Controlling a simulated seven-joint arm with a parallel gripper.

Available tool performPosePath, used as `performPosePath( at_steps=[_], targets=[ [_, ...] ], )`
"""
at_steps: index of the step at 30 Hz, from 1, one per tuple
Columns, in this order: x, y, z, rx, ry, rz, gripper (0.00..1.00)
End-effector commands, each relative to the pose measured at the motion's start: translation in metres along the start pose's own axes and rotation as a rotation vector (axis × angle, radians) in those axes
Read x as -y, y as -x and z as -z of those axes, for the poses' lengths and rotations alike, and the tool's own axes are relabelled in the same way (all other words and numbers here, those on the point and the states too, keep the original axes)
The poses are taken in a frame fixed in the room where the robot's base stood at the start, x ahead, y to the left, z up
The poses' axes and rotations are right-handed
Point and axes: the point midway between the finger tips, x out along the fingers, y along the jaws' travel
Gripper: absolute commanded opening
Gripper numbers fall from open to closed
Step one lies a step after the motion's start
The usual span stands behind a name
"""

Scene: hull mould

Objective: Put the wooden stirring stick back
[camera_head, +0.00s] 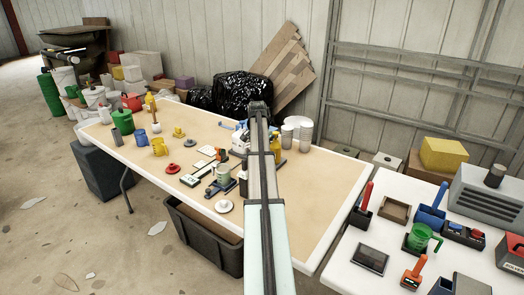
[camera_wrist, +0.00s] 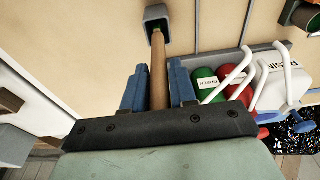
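In the wrist view the two blue fingers of my gripper (camera_wrist: 158,88) are on either side of the wooden stirring stick (camera_wrist: 158,62), and the stick fills the gap between them. The stick runs from my gripper toward a square grey holder (camera_wrist: 150,13) with some green inside. The stick's far end meets the holder's mouth; I cannot tell how deep it sits. In the head view my arm hides my gripper and the stick.
Green (camera_wrist: 206,82) and red (camera_wrist: 234,80) bottles and a white resin container (camera_wrist: 285,80) with pump spouts stand right of my gripper in the wrist view. The wooden table (camera_head: 325,185) has clear room at its right. Cups and tools crowd its left and middle.

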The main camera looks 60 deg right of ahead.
Motion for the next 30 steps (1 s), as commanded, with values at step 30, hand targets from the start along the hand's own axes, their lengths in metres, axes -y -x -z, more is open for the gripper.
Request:
performPosePath(
  at_steps=[30],
  targets=[
    [0.001,0.079,0.001,-0.002,0.0,0.001,0.48]
  ],
)
